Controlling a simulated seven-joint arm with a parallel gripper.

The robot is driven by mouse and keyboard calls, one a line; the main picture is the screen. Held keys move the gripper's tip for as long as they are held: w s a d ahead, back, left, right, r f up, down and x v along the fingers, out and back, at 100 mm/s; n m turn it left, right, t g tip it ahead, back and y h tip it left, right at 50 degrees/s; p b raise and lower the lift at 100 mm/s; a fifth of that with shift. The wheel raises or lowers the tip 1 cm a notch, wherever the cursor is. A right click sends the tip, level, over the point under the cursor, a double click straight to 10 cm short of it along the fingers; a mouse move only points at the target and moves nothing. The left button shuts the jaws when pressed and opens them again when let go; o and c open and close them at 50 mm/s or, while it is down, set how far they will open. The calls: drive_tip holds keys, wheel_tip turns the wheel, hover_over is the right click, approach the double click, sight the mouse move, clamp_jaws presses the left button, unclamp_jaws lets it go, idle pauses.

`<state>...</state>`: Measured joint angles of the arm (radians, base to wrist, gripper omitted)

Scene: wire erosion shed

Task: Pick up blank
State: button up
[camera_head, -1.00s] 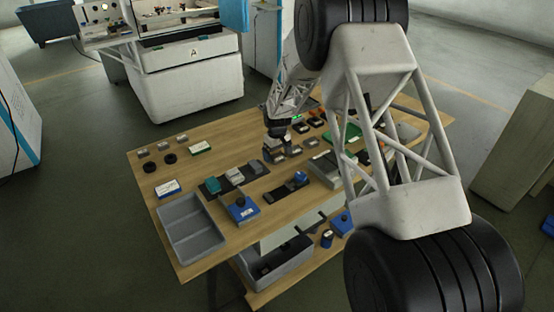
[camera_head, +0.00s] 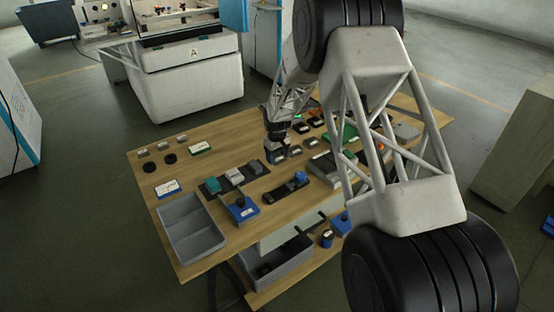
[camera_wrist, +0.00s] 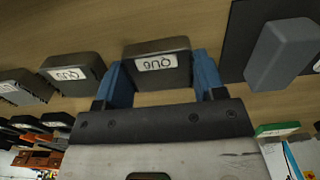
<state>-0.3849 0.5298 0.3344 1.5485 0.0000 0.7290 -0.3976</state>
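A dark grey block with a white label (camera_wrist: 157,62), which I take as the blank, sits between the two blue fingers of my gripper (camera_wrist: 160,78) in the wrist view. The fingers flank it closely on both sides, and any small gap is hard to make out. The label's writing appears upside down. In the head view my gripper (camera_head: 276,155) is low over the far middle of the wooden table, and it largely hides the block there. A similar labelled grey block (camera_wrist: 75,73) stands just left of the gripper in the wrist view.
The wooden table (camera_head: 222,152) carries several small blocks and fixtures. A grey block on a dark plate (camera_wrist: 282,54) is close to the right finger. A grey divided tray (camera_head: 191,232) stands at the front left. Bare wood lies left of my gripper.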

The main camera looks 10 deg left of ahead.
sight(280, 156)
drive_tip(key=c, duration=0.6)
drive_tip(key=shift+r, duration=0.1)
drive_tip(key=shift+r, duration=4.9)
drive_tip(key=d, duration=2.3)
drive_tip(key=shift+w+r, duration=0.25)
